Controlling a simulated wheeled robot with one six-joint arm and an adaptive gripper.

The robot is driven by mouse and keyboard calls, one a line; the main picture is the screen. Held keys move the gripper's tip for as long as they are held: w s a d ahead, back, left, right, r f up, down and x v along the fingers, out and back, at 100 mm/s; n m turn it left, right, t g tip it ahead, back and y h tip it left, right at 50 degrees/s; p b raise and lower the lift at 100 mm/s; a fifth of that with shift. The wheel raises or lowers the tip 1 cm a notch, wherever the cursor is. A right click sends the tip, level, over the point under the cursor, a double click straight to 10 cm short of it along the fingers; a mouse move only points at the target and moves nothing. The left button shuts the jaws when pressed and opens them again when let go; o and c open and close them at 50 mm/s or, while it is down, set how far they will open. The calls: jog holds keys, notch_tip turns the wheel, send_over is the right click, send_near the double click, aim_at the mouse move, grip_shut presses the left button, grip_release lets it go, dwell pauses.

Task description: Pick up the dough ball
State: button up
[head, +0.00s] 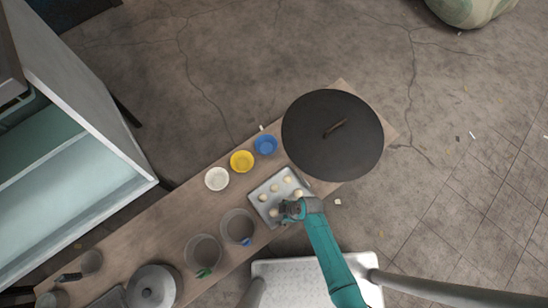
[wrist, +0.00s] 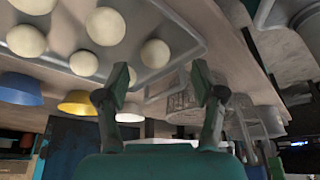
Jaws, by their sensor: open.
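Several pale round dough balls lie on a grey metal tray (head: 253,200) on the wooden table; one dough ball (head: 287,180) shows clear of my arm in the head view. My gripper (head: 291,209) is over the tray's lower right part and hides some of it. In the wrist view, my gripper (wrist: 160,76) is open, with nothing between its two fingers. The closest dough ball (wrist: 155,53) appears just above the gap between the fingertips, apart from them. Other dough balls (wrist: 105,26) sit to its left on the tray (wrist: 190,40).
White (head: 217,179), yellow (head: 242,161) and blue (head: 266,145) bowls stand beyond the tray. A large dark round lid or pan (head: 332,135) lies to the upper right. Two clear containers (head: 238,226) and a metal pot (head: 152,287) stand lower left.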

aim_at(276, 213)
jog(key=shift+w+x, duration=0.15)
jog(key=shift+x, duration=1.15)
jog(key=shift+w+x, duration=0.2)
jog(key=shift+x, duration=1.05)
jog(key=shift+r, duration=0.1)
jog(key=c, duration=0.9)
